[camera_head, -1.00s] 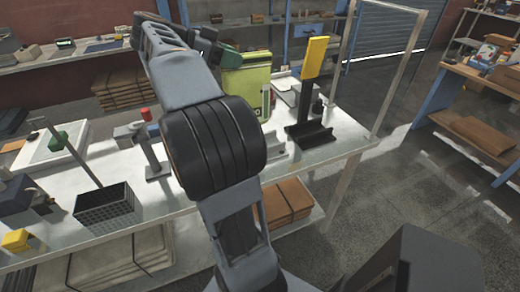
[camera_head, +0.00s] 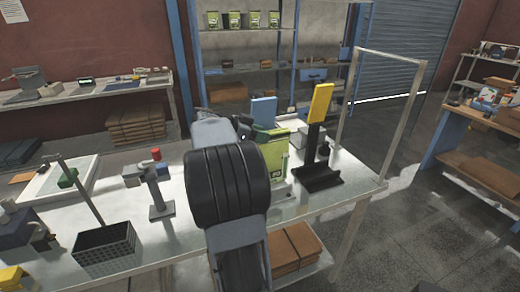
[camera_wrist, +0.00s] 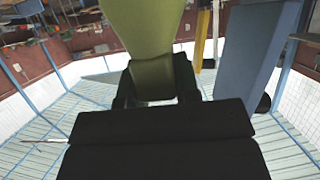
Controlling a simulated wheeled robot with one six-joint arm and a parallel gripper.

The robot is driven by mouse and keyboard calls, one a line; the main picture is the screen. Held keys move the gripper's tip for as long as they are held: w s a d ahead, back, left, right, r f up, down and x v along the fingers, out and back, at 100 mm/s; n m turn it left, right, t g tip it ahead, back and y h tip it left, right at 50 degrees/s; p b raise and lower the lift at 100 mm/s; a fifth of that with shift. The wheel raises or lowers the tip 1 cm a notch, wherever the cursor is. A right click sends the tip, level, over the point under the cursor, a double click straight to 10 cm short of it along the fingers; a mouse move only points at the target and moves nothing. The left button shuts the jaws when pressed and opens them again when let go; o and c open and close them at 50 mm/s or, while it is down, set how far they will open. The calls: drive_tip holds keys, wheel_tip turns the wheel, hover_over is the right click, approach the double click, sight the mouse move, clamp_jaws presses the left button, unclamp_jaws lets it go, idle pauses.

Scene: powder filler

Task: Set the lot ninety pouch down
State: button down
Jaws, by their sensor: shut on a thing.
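The lot ninety pouch is a green pouch (camera_head: 278,160) with partly visible dark print low on its front. It is upright at the back right of the white bench (camera_head: 340,172), left of the yellow-topped stand (camera_head: 318,110). In the wrist view its green side (camera_wrist: 145,28) rises between the fingers of my gripper (camera_wrist: 156,90), which is shut on it. A blue panel (camera_head: 263,111) stands just behind the pouch; it also shows right of it in the wrist view (camera_wrist: 243,62). My arm hides the pouch's left side, and I cannot tell whether its base touches anything.
A black crate (camera_head: 105,247) and a grey post device with a red knob (camera_head: 158,180) stand to the left. Several green pouches line the rear shelf (camera_head: 245,29). A metal frame (camera_head: 390,55) rises at the bench's right end.

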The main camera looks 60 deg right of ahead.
drive_tip(key=shift+w+d+f, duration=0.3)
drive_tip(key=shift+d+f, duration=0.1)
drive_tip(key=shift+f, duration=0.2)
drive_tip(key=shift+w+d+f, duration=0.25)
drive_tip(key=shift+d+f, duration=0.15)
drive_tip(key=shift+f, duration=0.2)
drive_tip(key=shift+w+d+f, duration=0.3)
drive_tip(key=shift+d+f, duration=0.1)
drive_tip(key=shift+f, duration=0.2)
drive_tip(key=shift+w+d+f, duration=0.1)
drive_tip(key=shift+f, duration=0.8)
drive_tip(key=shift+w+d+f, duration=0.1)
drive_tip(key=shift+f, duration=0.8)
drive_tip(key=c, duration=0.8)
unclamp_jaws()
drive_tip(key=shift+f, duration=0.2)
drive_tip(key=shift+c, duration=0.2)
drive_tip(key=shift+r, duration=0.1)
drive_tip(key=v, duration=1.2)
drive_tip(key=shift+s, duration=0.15)
